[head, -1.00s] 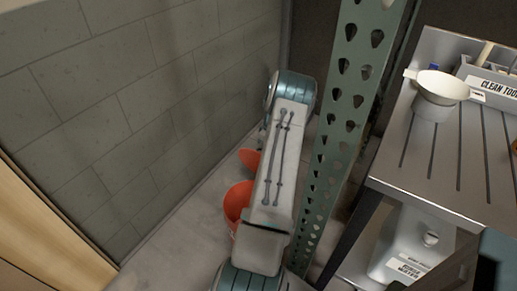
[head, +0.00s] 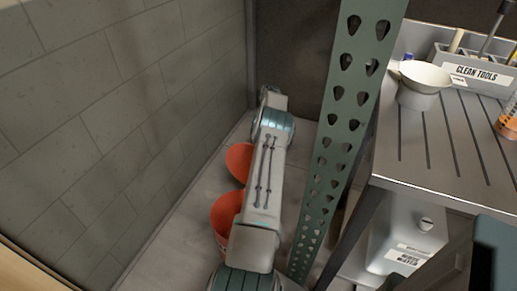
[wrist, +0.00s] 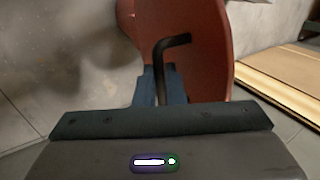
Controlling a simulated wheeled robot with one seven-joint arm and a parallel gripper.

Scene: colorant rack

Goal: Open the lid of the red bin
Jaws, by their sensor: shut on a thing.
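The red bin (head: 222,222) stands on the floor between the grey wall and the green post, partly hidden by my arm. Its mouth shows open. The red lid (head: 238,160) is tilted up behind the mouth; my arm covers its right part. In the wrist view the lid (wrist: 205,55) is a red disc seen close up, with a bent black handle (wrist: 162,72). My gripper (wrist: 160,88) is shut on the handle, whose bent end sticks out beyond the fingers. In the head view my fingers are hidden.
The grey block wall (head: 110,120) is close on the left. The perforated green post (head: 335,130) stands just right of my arm. A metal bench (head: 440,150) holds a white funnel (head: 424,76) and a tool box (head: 470,68). A white jug (head: 395,240) is below.

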